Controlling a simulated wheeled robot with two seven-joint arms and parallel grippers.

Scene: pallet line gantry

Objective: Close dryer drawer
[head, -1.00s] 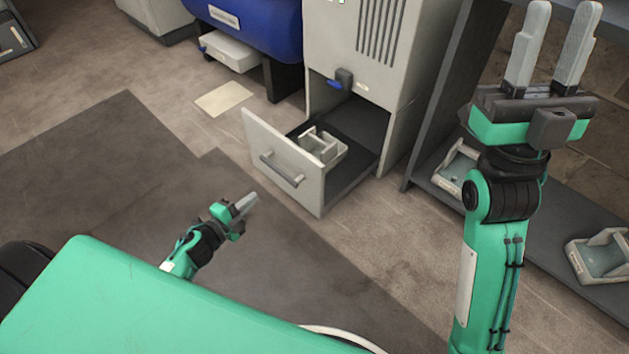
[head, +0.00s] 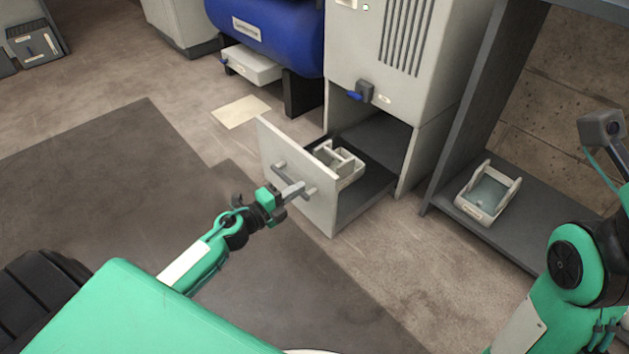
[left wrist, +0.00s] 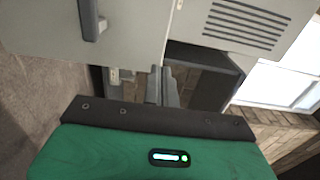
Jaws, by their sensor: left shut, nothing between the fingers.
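The dryer drawer (head: 322,208) is pulled out from the bottom of the tall grey dryer cabinet (head: 393,50). Its pale front panel carries a bar handle (head: 280,166), and a pale bracket-like part (head: 338,163) lies inside. My left gripper (head: 298,189) is shut and empty, with its fingertips in front of the handle in the head view. I cannot tell whether they touch the panel. In the left wrist view the fingers (left wrist: 162,82) point past the drawer front (left wrist: 130,35), and the handle (left wrist: 92,20) is at the top left. My right gripper's fingers are out of view.
A dark shelf unit (head: 468,120) stands right of the dryer, with a pale tray-like part (head: 487,192) on its lower board. A blue tank (head: 268,35) stands left of the dryer. The floor in front of the drawer is clear.

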